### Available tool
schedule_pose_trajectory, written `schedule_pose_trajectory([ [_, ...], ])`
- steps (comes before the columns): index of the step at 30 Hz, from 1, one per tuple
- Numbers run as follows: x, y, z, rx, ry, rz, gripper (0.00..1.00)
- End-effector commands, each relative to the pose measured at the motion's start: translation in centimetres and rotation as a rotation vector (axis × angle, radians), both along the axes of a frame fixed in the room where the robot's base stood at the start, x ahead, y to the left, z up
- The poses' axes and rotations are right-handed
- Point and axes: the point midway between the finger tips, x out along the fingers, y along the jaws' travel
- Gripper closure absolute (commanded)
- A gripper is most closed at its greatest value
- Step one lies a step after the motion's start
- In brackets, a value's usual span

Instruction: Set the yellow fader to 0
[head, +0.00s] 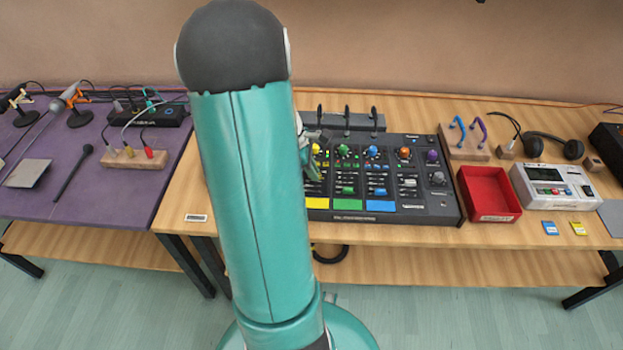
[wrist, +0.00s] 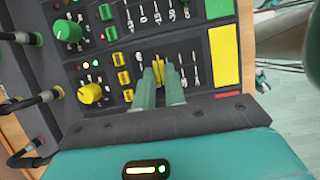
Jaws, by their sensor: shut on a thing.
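The yellow fader (wrist: 159,73) is on the yellow channel of the black mixer (wrist: 145,122) in the wrist view. My gripper (wrist: 160,80) has its two green fingers shut on the fader cap, one on each side. In the head view the mixer (head: 418,200) stands on the wooden table, and my arm hides the fader and most of the gripper.
Beside the fader are yellow buttons (wrist: 122,77) and a yellow knob (wrist: 90,93). The green channel (wrist: 68,30) adjoins it. A red tray (head: 489,190) and a white device (head: 552,188) stand to the mixer's right. A purple table (head: 60,210) is at left.

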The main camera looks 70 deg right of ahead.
Motion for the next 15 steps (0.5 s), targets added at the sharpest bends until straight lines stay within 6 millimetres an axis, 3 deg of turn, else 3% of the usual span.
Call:
schedule_pose_trajectory([
  [10,0.21,-0.77,0.06,-0.001,0.0,0.002,1.0],
  [12,0.21,-0.77,0.06,-0.001,0.0,0.002,0.79],
  [14,0.21,-0.76,0.06,-0.001,0.0,0.002,0.67],
  [15,0.2,-0.75,0.05,-0.001,0.0,0.001,0.66],
])
